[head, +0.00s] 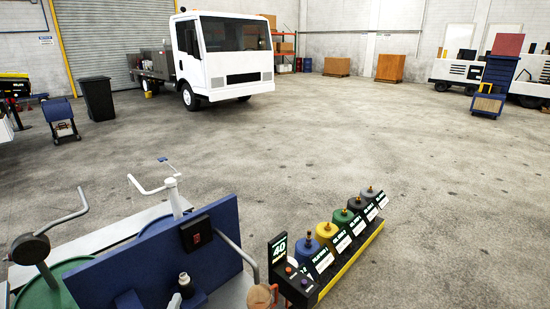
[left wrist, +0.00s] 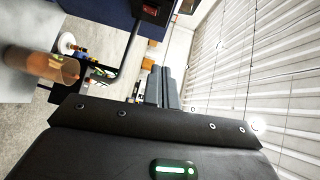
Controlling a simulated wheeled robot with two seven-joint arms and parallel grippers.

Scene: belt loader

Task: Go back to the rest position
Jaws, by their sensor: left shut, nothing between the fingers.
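My left gripper (left wrist: 165,68) shows in the left wrist view as two dark grey fingers pressed together, with nothing between them. It points out over open floor, beside a blue panel (left wrist: 108,8) and a dark bent rail (left wrist: 130,45). In the head view I cannot clearly make the left gripper out among the equipment at the bottom edge. My right gripper is not in view.
Close in front stand the blue panel (head: 150,262) with a black switch box (head: 197,233), a curved rail (head: 240,258) and a rack of several coloured canisters (head: 345,250). A white truck (head: 222,55) stands far back. The middle floor is clear.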

